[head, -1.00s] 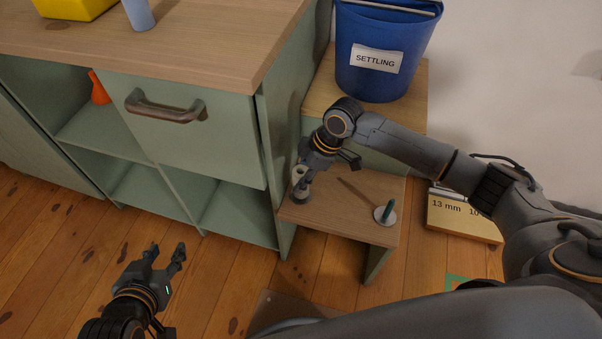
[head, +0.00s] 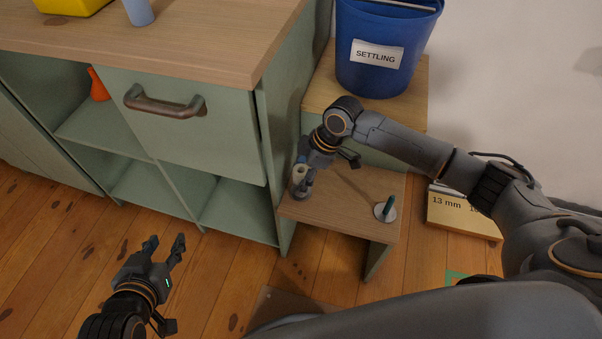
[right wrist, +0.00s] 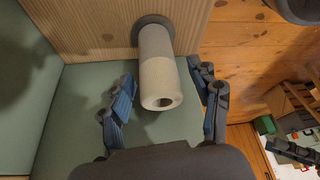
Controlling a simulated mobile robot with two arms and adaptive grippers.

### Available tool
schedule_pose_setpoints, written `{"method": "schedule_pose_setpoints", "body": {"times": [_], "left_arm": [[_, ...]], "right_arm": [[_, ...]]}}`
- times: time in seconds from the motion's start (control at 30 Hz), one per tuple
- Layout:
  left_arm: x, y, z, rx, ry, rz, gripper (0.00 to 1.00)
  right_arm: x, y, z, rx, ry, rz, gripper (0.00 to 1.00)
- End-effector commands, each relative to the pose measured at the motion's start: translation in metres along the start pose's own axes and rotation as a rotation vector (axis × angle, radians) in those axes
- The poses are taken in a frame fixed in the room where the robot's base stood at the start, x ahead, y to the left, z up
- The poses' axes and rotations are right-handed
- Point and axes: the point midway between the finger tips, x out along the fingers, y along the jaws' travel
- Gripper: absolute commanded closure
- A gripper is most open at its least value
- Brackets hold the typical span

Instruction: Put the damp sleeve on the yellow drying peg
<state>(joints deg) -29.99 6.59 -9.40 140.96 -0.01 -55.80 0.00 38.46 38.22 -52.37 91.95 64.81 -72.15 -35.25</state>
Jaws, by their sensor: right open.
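A pale sleeve with a hollow top (right wrist: 160,80) stands upright on a dark round base on a low wooden step, its two halves slightly different in tone. It shows small and partly hidden by my right gripper in the head view (head: 299,174). My right gripper (right wrist: 166,100) is open, with one blue-padded finger on each side of the sleeve; I see gaps to both fingers. My left gripper (head: 164,244) is open and empty above the floor. A dark green peg on a white round base (head: 385,211) stands at the step's right. I see no yellow peg.
A blue bucket marked SETTLING (head: 381,50) stands on the higher step behind. A green cabinet side (head: 277,130) rises close to the left of the sleeve. A board marked 13 mm (head: 455,213) lies at right. The step's middle (head: 345,205) is clear.

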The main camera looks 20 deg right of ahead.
Motion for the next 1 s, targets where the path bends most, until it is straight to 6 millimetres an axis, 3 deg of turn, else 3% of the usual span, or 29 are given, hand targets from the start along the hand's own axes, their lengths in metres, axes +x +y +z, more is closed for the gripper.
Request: {"method": "schedule_pose_setpoints", "body": {"times": [0.27,0.7,1.0], "left_arm": [[0.0,0.0,0.0,0.0,0.0,0.0,0.6],[0.0,0.0,0.0,0.0,0.0,0.0,0.6],[0.0,0.0,0.0,0.0,0.0,0.0,0.6]], "right_arm": [[-0.013,0.001,0.0,-0.001,0.002,0.002,0.38],[-0.1,0.001,0.0,0.0,0.0,0.003,0.38],[-0.12,0.0,0.0,0.0,0.0,0.0,0.38]]}}
